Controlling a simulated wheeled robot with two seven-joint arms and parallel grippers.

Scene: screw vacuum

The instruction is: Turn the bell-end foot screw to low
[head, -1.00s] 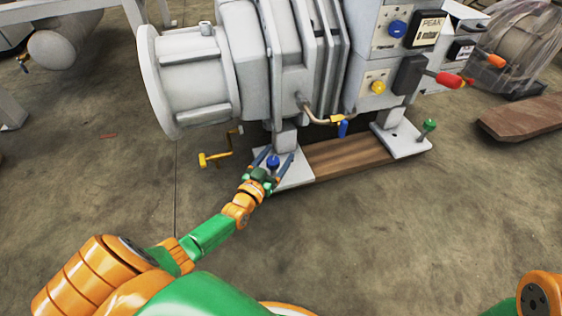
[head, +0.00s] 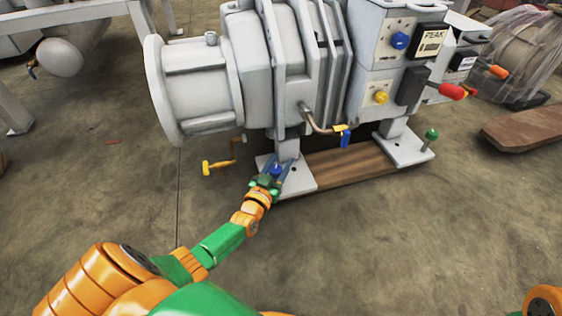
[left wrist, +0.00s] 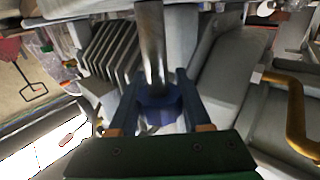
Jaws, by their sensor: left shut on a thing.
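The bell-end foot screw is a blue knob (head: 276,170) on the light grey foot plate (head: 300,184) under the bell end of the grey vacuum machine (head: 260,70). My left gripper (head: 275,171) is shut on the blue knob, with one finger on each side. In the left wrist view the blue knob (left wrist: 159,107) sits between the two fingers, with a metal rod above it in the picture. The fingers partly hide the knob, and no low mark can be made out. My right gripper is out of view.
A green-topped screw (head: 431,135) stands on the other foot plate. A wooden plank (head: 345,166) lies between the plates. A yellow crank handle (head: 218,167) is left of my gripper, and a blue-handled valve (head: 345,138) hangs above the plank. The floor in front is clear.

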